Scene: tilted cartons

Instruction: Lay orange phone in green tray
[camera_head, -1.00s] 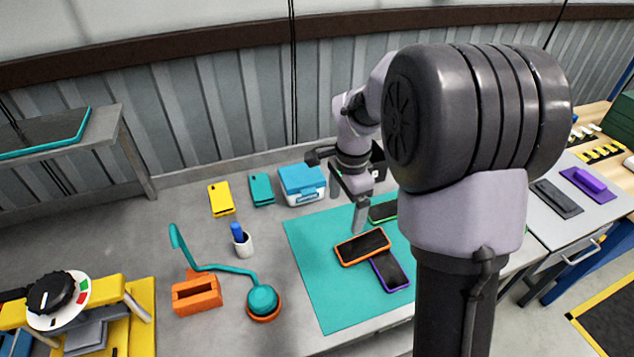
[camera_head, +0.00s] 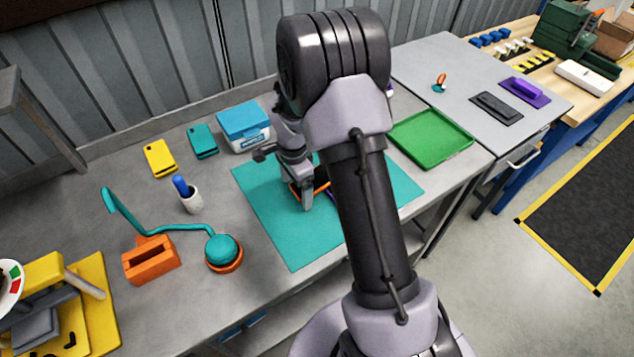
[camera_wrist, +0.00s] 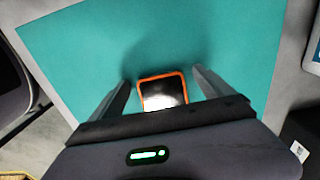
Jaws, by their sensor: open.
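The orange phone (camera_wrist: 164,91) lies on the teal mat (camera_wrist: 90,45), its dark screen facing up. In the wrist view it shows between the two fingers of my open gripper (camera_wrist: 163,82), with a gap on each side. In the head view my arm hides much of the orange phone (camera_head: 297,191), and my gripper (camera_head: 308,190) is over it. A small part of a purple-edged phone shows beside it. The green tray (camera_head: 431,138) is empty and lies to the right of the mat, behind my arm.
A teal lamp (camera_head: 222,250) stands near the front left. Grey and purple pads lie on the right-hand table.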

